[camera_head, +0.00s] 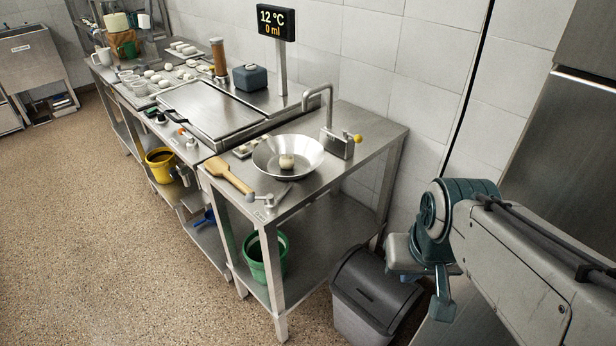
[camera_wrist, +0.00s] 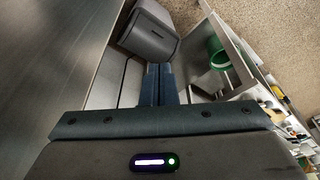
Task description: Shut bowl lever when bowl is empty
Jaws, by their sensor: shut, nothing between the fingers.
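A wide metal bowl (camera_head: 265,156) sits on the steel table at the right end of the counter. A small pale rounded object (camera_head: 287,162) lies in it. A bent spout (camera_head: 318,90) rises behind the bowl from a metal box with a yellow-knobbed lever (camera_head: 357,139). A small metal handle (camera_head: 264,201) is at the table's front corner; I cannot tell which one is the bowl lever. My gripper (camera_head: 442,310) hangs right of the table, apart from all these. In the wrist view its fingers (camera_wrist: 159,72) are shut and empty.
A grey bin (camera_head: 368,296) stands between the table and my arm; it also shows in the wrist view (camera_wrist: 150,34). A green bucket (camera_head: 264,262) is on the lower shelf. A wooden paddle (camera_head: 228,174) lies left of the bowl. A display (camera_head: 276,22) reads 12 °C, 0 ml.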

